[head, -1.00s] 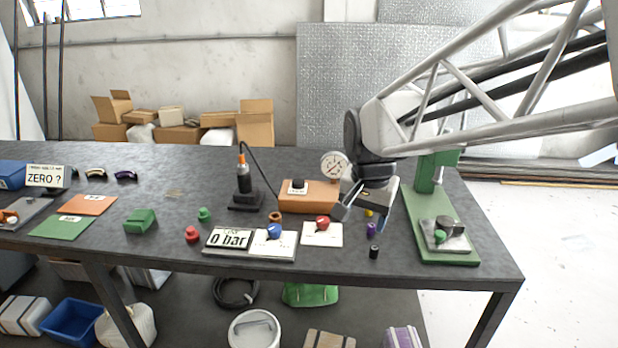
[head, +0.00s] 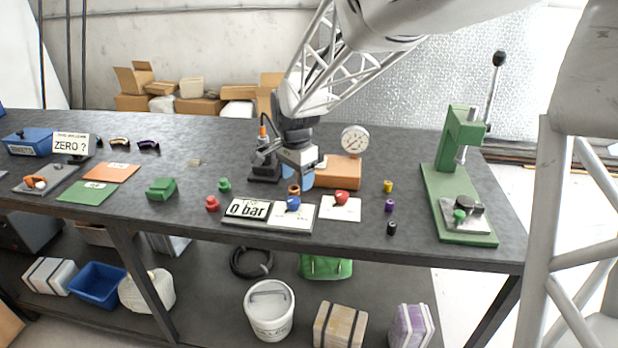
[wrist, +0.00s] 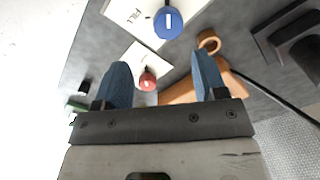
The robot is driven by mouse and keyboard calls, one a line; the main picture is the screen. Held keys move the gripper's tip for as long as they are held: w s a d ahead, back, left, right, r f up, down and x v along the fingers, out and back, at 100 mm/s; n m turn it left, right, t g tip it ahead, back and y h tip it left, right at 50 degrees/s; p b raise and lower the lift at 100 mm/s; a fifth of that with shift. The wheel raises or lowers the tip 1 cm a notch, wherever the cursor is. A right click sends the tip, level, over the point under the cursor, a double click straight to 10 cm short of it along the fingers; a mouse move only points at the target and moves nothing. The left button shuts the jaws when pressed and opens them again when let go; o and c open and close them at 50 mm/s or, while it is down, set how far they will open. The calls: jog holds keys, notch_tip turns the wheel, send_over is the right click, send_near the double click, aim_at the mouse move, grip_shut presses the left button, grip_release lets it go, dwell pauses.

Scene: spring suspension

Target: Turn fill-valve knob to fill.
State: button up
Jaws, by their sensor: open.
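The blue fill-valve knob (head: 293,203) sits on a white plate (head: 300,222) at the table's front, next to the "0 bar" display (head: 247,209). In the wrist view the blue knob (wrist: 168,24) shows a white mark on its top, and its plate (wrist: 134,18) carries the word FILL. My gripper (head: 300,183) hangs above the table just behind the knob, apart from it. In the wrist view my gripper (wrist: 160,60) has its two blue fingers spread wide with nothing held between them. The knob lies beyond the fingertips.
A red knob (head: 341,198) on another white plate stands right of the fill plate. A copper ring (wrist: 209,42) lies close to the blue knob. An orange box (head: 340,172) with a round gauge (head: 355,140) stands behind. A green press (head: 458,190) is at the right.

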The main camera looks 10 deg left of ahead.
aim_at(293, 199)
jog(key=shift+w+a+f, duration=0.2)
jog(key=shift+a+f, duration=0.1)
jog(key=shift+a, duration=0.3)
jog(key=shift+f, duration=3.9)
jog(key=c, duration=0.9)
